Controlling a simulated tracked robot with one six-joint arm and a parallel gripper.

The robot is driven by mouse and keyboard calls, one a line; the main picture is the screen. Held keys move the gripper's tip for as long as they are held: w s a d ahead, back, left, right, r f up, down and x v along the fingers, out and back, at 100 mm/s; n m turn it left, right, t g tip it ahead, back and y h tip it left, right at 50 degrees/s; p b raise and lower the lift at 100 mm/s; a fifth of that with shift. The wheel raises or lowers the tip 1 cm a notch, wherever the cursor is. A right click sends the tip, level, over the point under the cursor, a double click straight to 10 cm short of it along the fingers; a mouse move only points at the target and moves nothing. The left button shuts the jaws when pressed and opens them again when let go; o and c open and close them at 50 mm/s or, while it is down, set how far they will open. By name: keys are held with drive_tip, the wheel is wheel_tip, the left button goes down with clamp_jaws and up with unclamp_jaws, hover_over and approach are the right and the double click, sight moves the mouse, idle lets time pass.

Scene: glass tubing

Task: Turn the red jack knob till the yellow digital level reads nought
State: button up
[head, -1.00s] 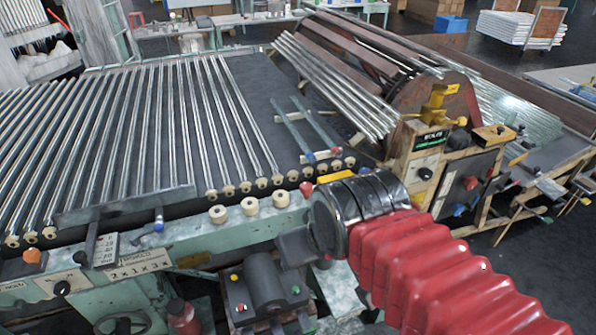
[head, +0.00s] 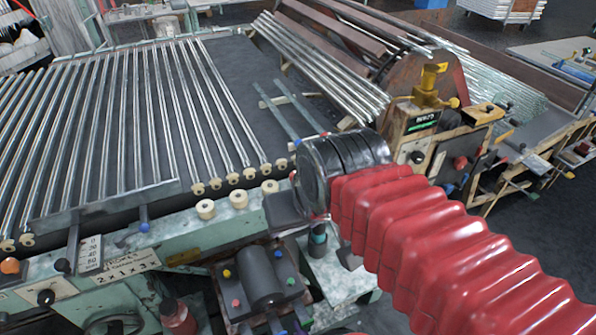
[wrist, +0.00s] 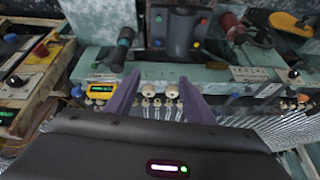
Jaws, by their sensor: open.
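The yellow digital level (wrist: 100,90) lies at the left in the wrist view, with a small lit green display too small to read. In the head view my arm's black wrist hides the place where it lies. I cannot make out the red jack knob now; my gripper or wrist may be covering it. My gripper (wrist: 158,78) is open and empty, its two purple-grey fingers spread. The left fingertip is close to the right of the level in the picture; I cannot tell if it touches anything.
Pale rollers (head: 206,209) line the bench edge, and glass tubes (head: 120,110) lie behind. A wooden box with a display (head: 425,121) stands right.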

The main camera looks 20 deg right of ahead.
drive_tip(key=w+d+m+g+y, duration=0.1)
drive_tip(key=w+d+m, duration=0.6)
drive_tip(key=w+m, duration=0.3)
drive_tip(key=w+d+m+g+y, duration=0.1)
drive_tip(key=w+d+m+y, duration=0.1)
drive_tip(key=w+d+m, duration=0.6)
drive_tip(key=w+m, duration=0.2)
drive_tip(key=m, duration=0.5)
drive_tip(key=shift+w+d+r+m, duration=0.15)
drive_tip(key=shift+w+d+m, duration=0.15)
drive_tip(key=shift+m, duration=0.1)
drive_tip(key=x, duration=1.3)
drive_tip(key=shift+s+a+f, duration=0.1)
drive_tip(key=shift+a+f, duration=0.15)
drive_tip(key=shift+f, duration=0.15)
drive_tip(key=c, duration=0.9)
drive_tip(key=shift+a, duration=0.15)
drive_tip(key=shift+c, duration=0.6)
drive_tip(key=shift+o, duration=0.2)
